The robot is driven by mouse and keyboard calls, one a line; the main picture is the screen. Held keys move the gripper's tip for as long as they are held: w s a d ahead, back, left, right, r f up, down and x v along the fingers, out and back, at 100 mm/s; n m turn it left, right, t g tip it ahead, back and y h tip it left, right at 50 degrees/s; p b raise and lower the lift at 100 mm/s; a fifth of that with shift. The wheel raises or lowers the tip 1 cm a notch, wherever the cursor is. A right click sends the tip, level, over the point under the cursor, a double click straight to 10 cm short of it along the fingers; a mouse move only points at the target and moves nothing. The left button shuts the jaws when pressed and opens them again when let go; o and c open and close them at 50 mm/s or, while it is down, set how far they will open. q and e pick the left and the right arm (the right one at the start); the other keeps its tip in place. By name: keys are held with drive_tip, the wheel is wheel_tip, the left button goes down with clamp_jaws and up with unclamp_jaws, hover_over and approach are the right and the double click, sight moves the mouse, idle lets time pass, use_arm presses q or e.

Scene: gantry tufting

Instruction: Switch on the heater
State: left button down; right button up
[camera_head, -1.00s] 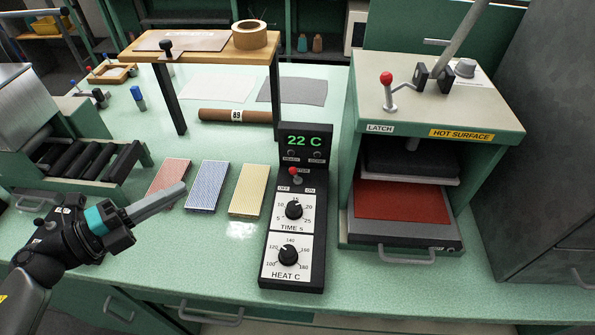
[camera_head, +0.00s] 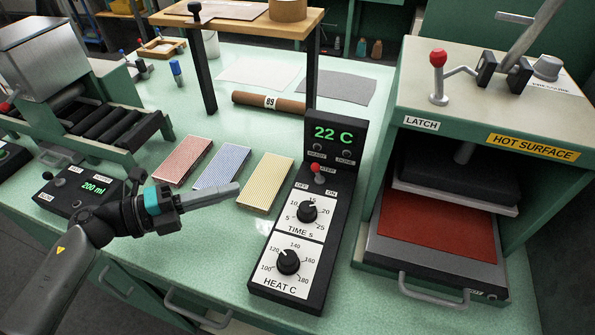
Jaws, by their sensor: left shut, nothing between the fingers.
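The heater's black control box (camera_head: 258,287) stands on the bench, its display (camera_head: 333,134) reading 22 C. Below the display is a toggle switch (camera_head: 316,169) with a red tip, between the OFF and ON labels. Its tip leans a little to the OFF side. Under it are a TIME knob (camera_head: 307,211) and a HEAT C knob (camera_head: 288,261). My left gripper (camera_head: 237,188) is shut and empty, left of the control box and apart from it. My right gripper is out of view.
The heat press (camera_head: 414,143), marked HOT SURFACE, stands right of the box, with a red sheet (camera_head: 437,222) inside. Red (camera_head: 184,160), blue (camera_head: 222,164) and yellow (camera_head: 268,178) pads lie left of the box. A roll (camera_head: 250,100) and a raised wooden stand (camera_head: 235,26) are behind.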

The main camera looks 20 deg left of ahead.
sight(314, 168)
use_arm(q)
drive_tip(key=x, duration=1.4)
drive_tip(key=shift+w, duration=0.1)
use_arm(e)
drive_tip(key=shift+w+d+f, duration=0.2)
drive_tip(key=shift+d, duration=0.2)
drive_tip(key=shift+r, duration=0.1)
use_arm(q)
drive_tip(key=shift+d+r+m+g+y+p, duration=0.2)
drive_tip(key=shift+r+m+g+y+p, duration=0.25)
drive_tip(key=shift+p, duration=1.6)
drive_tip(key=m+y+p, duration=0.1)
drive_tip(key=p, duration=0.3)
drive_tip(key=d+y+p, duration=0.1)
drive_tip(key=p, duration=0.4)
drive_tip(key=d+r+m+g+y+p, duration=0.1)
drive_tip(key=p, duration=0.4)
drive_tip(key=shift+r+m+y, duration=0.1)
drive_tip(key=shift+m+y, duration=0.25)
drive_tip(key=shift+f, duration=0.3)
drive_tip(key=shift+r+p, duration=0.85)
drive_tip(key=shift+p, duration=0.1)
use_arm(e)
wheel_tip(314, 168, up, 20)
use_arm(q)
drive_tip(key=shift+a, duration=0.1)
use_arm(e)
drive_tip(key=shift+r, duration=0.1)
